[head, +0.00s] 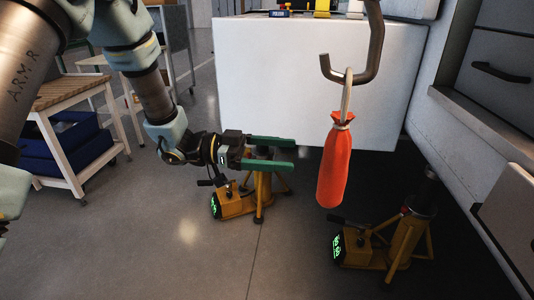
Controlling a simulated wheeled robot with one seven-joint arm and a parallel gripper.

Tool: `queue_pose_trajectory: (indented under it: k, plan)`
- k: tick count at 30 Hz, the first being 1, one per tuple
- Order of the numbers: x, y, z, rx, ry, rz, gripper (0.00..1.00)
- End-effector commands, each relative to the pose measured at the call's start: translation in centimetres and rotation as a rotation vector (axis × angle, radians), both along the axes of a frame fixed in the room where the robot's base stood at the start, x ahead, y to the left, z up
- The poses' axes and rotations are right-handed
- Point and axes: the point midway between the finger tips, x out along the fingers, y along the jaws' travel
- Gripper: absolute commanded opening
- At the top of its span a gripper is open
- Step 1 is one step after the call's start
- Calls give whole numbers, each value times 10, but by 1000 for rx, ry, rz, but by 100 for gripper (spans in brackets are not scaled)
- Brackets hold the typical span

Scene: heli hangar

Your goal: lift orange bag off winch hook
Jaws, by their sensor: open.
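The orange bag (335,165) hangs upright in the head view, right of the middle. Its pale cord loop (347,92) runs up over the metal winch hook (374,50), which comes down from the top edge. My gripper (293,154) is left of the bag with its two green fingers pointing right towards it. The fingers are apart with nothing between them. A gap shows between the fingertips and the bag; how far they differ in depth I cannot tell.
A yellow jack (262,190) stands on the floor behind my gripper, and another yellow jack (405,235) stands below right of the bag. A large white block (270,75) is behind. A wooden-topped cart (65,92) is at left. Grey drawers (495,70) line the right.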

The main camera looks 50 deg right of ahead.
Motion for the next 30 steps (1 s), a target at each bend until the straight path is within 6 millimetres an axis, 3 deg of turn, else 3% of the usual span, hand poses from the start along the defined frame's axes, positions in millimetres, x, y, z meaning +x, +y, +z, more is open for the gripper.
queue_pose_trajectory:
  k: [21,30]
  plan:
    - [-67,-49,0,0,0,0,100]
    - [-87,-64,0,-1,-1,0,100]
